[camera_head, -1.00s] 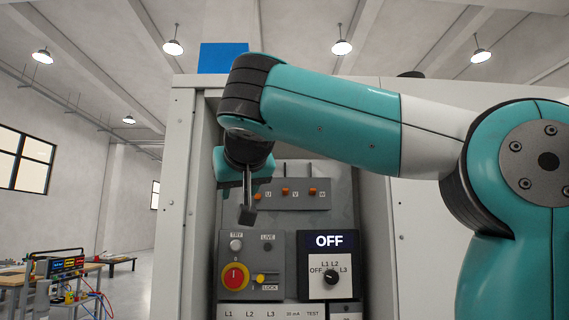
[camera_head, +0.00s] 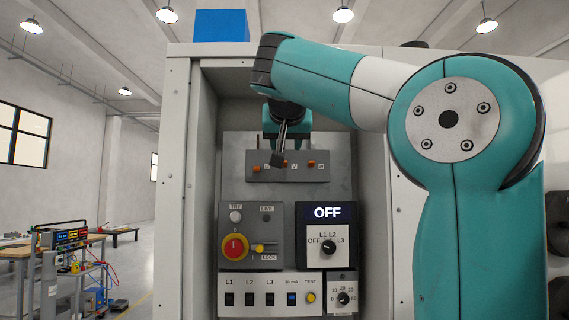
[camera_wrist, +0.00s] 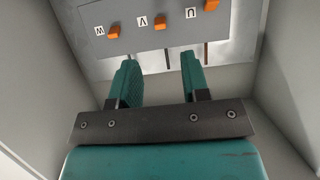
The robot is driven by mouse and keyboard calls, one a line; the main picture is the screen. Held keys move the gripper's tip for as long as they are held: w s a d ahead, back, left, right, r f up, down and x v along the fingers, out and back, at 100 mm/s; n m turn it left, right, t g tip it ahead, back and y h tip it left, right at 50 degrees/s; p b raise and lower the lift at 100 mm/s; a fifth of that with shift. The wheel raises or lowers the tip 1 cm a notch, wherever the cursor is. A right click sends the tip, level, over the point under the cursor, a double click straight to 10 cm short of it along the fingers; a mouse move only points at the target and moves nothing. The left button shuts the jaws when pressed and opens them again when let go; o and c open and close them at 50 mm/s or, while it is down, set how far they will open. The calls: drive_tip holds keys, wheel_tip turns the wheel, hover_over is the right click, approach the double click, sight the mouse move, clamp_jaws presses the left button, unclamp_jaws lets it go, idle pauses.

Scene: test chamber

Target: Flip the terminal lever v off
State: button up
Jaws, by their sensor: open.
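The terminal lever V (camera_head: 284,164) is a small orange lever in the middle of a grey strip, between lever U (camera_head: 257,169) and lever W (camera_head: 311,164). The wrist view shows the strip upside down, with lever V (camera_wrist: 160,24) beside its V label. Lever U sits a little lower on the strip than V and W. My gripper (camera_head: 277,158) is in front of the strip near V and partly covers the U side. In the wrist view my gripper (camera_wrist: 159,62) is open and empty, its fingers apart on either side of V's line. I see no contact.
Below are a red knob (camera_head: 235,247), a yellow lock lever (camera_head: 261,248), an OFF display (camera_head: 327,212) with a selector dial (camera_head: 328,247), and a row of switches (camera_head: 249,299). Cabinet side walls (camera_head: 206,190) enclose the panel closely. A cluttered bench (camera_head: 45,252) stands far left.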

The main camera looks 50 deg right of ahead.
drive_tip(key=x, duration=0.7)
drive_tip(key=shift+w+d+p, duration=0.3)
drive_tip(key=shift+p, duration=0.15)
drive_tip(key=shift+f, duration=0.1)
clamp_jaws()
